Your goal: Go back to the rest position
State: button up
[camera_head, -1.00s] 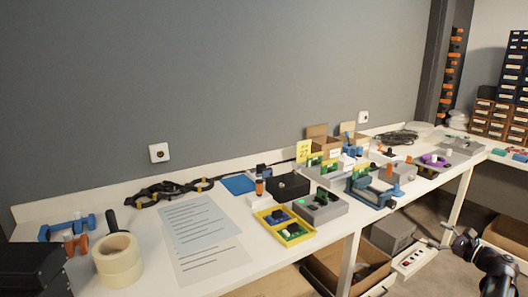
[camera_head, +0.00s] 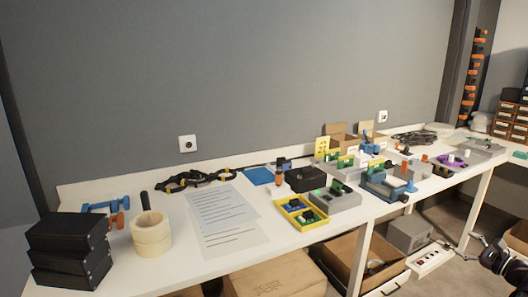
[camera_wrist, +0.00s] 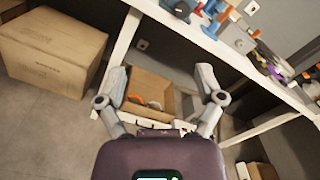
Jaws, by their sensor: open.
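My gripper (camera_wrist: 162,92) is open and empty in the wrist view. Its two grey fingers stand wide apart in front of the floor area under the bench, with an open carton (camera_wrist: 150,82) seen between and beyond them.
A closed carton (camera_wrist: 50,50) stands on the floor at left. On the bench are black boxes (camera_head: 68,250), tape rolls (camera_head: 151,236), paper sheets (camera_head: 222,212), a yellow tray (camera_head: 301,212) and several small devices. A power strip (camera_head: 430,260) lies below the bench.

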jog(key=w+a+f+n+g, duration=0.2)
jog(key=a+f+n+g, duration=0.15)
jog(key=a, duration=0.55)
jog(key=w+a+f+n+g+y, duration=0.1)
jog(key=w+a+f+n+g, duration=0.2)
jog(key=a, duration=0.6)
jog(key=w+a+f+n+g, duration=0.1)
jog(key=a+f+n+g, duration=0.3)
jog(key=a, duration=0.5)
jog(key=s+a+f+n+g+h, duration=0.25)
jog(key=s+a+n, duration=0.2)
jog(key=a, duration=0.25)
jog(key=s+a+f+n+g+h, duration=0.25)
jog(key=a+n, duration=0.25)
jog(key=a, duration=0.3)
jog(key=s+a+f+n+g+h, duration=0.1)
jog(key=s+a+f+n+h, duration=0.15)
jog(key=s+a+n, duration=0.35)
notch_tip(320, 180, up, 32)
jog(key=w+m+p, duration=0.1)
jog(key=w+p, duration=0.1)
jog(key=p, duration=3)
jog(key=shift+w+a, duration=0.2)
jog(key=shift+a, duration=0.2)
